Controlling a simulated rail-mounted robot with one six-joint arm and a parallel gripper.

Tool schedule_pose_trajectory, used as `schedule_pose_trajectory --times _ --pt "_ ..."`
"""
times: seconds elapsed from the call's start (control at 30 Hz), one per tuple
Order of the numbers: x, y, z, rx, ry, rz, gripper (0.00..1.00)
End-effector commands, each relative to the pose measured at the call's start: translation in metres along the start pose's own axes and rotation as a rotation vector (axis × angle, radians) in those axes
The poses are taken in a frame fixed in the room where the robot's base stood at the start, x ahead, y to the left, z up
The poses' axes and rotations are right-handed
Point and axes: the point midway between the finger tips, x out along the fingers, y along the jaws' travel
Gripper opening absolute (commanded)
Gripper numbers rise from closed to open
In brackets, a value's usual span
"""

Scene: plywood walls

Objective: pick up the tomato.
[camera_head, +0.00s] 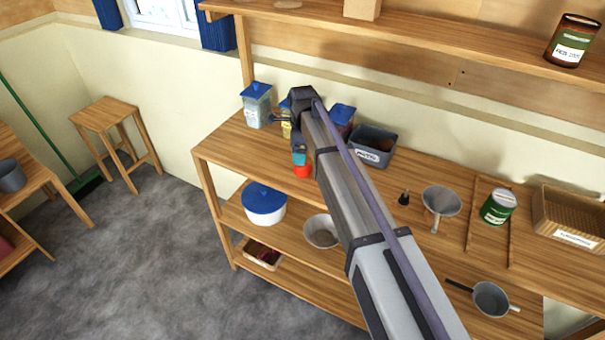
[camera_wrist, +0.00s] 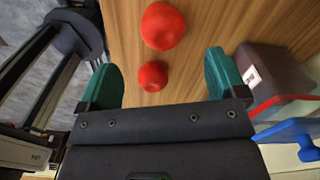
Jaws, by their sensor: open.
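Two red, round, tomato-like things lie on the wooden surface in the wrist view: a larger one (camera_wrist: 163,26) and a smaller one (camera_wrist: 152,76). I cannot tell which is the tomato. My gripper (camera_wrist: 162,68) is open, with a green finger on each side. The smaller red thing shows between the fingers, apart from both. The larger one is just beyond the fingertips. In the head view, one red thing (camera_head: 302,171) shows just below my teal fingertip (camera_head: 299,158) near the table's front edge. My arm hides much of the table there.
A blue-lidded jar (camera_head: 257,105) and a grey labelled bin (camera_head: 373,146) stand behind my gripper. A funnel (camera_head: 441,203), a green can (camera_head: 498,206), a pan (camera_head: 491,298) and a basket (camera_head: 570,214) are to the right. A blue-lidded pot (camera_head: 264,205) is on the shelf below.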

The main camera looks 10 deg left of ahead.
Motion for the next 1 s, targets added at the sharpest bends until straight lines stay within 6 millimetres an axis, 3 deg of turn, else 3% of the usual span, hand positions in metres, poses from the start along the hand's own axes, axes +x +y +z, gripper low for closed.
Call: schedule_pose_trajectory --times 0.03,0.1,0.33,0.6,0.83,1.0 --pt "0.024 0.0 0.0 0.0 0.0 0.0 0.9" --pt "0.035 0.0 0.0 -0.001 0.0 0.0 0.9" --pt "0.04 -0.001 0.0 -0.001 0.0 0.0 0.9" --pt "0.089 -0.004 0.0 -0.002 0.0 0.0 0.9" --pt "0.085 -0.004 0.001 -0.002 0.0 0.0 0.9" --pt "0.085 -0.004 0.001 -0.002 0.0 0.0 0.75"
